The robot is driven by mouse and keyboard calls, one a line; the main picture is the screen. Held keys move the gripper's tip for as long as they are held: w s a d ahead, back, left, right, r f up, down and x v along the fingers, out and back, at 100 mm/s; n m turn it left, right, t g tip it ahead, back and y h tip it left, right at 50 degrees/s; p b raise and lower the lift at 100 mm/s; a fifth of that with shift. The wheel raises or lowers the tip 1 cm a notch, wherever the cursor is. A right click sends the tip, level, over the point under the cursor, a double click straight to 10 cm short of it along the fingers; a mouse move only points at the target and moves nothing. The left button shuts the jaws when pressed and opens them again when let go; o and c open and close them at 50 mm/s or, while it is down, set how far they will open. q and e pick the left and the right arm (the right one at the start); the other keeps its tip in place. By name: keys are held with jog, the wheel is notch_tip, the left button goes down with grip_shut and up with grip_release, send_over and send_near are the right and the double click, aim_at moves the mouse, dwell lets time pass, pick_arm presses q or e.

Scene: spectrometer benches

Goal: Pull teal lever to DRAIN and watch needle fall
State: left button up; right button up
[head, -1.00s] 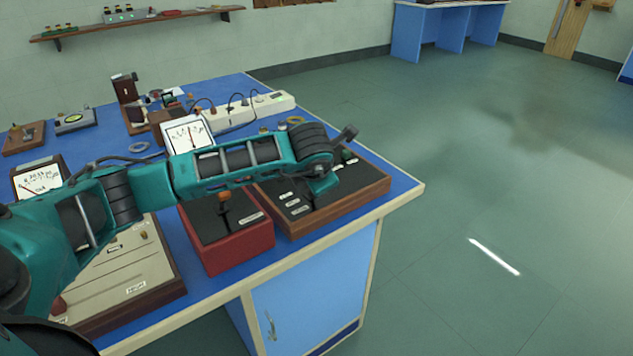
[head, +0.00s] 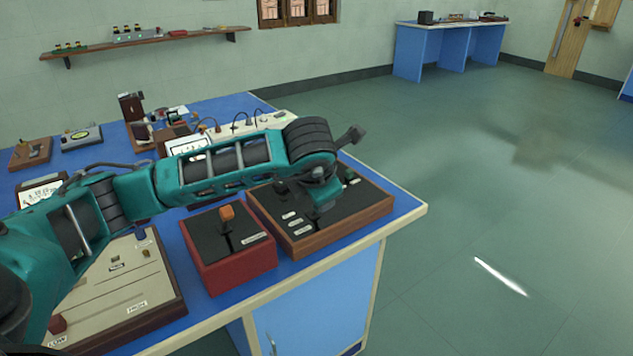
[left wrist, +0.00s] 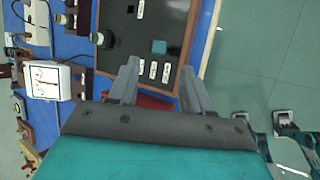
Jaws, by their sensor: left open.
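A black panel in a wooden frame (head: 345,228) sits at the bench's right end. In the left wrist view, a teal square top (left wrist: 158,46), probably the teal lever's, shows on it above several white labels. In the head view my wrist hides part of the panel. A white needle meter (left wrist: 47,82) stands left.
A red box with an orange-topped lever (head: 228,250) sits left of the panel. A beige slider board (head: 120,280) lies nearer. A white power strip (head: 270,122) with cables lies behind. The bench edge and open floor (head: 480,220) are to the right.

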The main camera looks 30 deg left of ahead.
pick_arm(q)
jog(key=shift+v, duration=2.65)
